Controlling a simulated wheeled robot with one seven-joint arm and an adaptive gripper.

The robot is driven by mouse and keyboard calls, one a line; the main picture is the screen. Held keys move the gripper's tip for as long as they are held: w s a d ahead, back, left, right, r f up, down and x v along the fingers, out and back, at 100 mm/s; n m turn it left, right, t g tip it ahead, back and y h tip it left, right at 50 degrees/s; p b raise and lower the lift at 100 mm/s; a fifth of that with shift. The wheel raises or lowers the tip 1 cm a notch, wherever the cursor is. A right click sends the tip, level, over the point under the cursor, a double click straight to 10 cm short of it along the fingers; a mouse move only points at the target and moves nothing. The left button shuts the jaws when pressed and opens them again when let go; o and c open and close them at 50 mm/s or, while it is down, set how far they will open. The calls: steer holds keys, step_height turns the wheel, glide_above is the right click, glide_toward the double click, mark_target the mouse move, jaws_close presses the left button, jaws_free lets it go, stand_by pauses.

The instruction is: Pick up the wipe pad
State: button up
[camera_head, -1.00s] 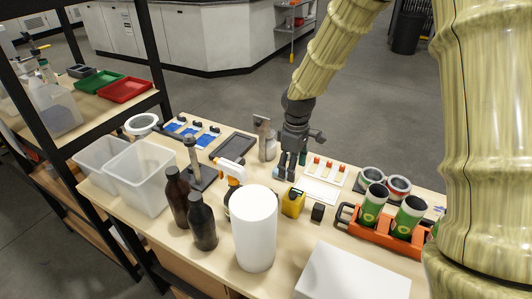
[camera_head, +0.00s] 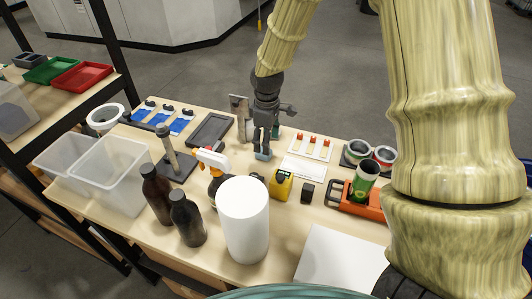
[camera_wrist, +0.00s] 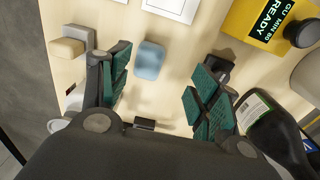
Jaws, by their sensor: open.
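The wipe pad appears to be the small light-blue rounded block (camera_wrist: 150,60) in the wrist view, lying on the pale wooden table. It sits just beyond the fingertips, between the lines of the two fingers and nearer the left one, with nothing touching it. In the head view, a bit of blue pad (camera_head: 263,155) shows below the fingers and is partly hidden by them. My gripper (camera_wrist: 163,72) is open and empty, with green ribbed finger pads. In the head view my gripper (camera_head: 264,145) points down over the table, left of the white card.
A metal plate on a stand (camera_head: 240,115) is just left of the gripper. A white roll (camera_head: 243,220) stands in front.

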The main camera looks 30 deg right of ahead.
steer(key=shift+g, duration=0.3)
steer(key=w+f+p, duration=0.1)
steer(key=w+f, duration=0.2)
steer(key=f, duration=0.1)
steer(key=shift+w+a, duration=0.1)
steer(key=shift+w, duration=0.25)
steer(key=shift+w+f+p, duration=0.1)
steer(key=shift+f+p, duration=0.2)
steer(key=shift+f, duration=0.4)
steer(key=shift+s+f+p, duration=0.4)
steer(key=shift+s, duration=0.8)
steer(key=shift+w+f, duration=0.1)
steer(key=shift+f, duration=0.1)
steer(key=shift+w+f, duration=0.55)
steer(key=shift+w, duration=0.15)
steer(key=shift+s+r, duration=0.35)
steer(key=shift+s, duration=0.05)
steer(key=c, duration=0.7)
steer(key=shift+w+f, duration=0.1)
steer(key=shift+c, duration=1)
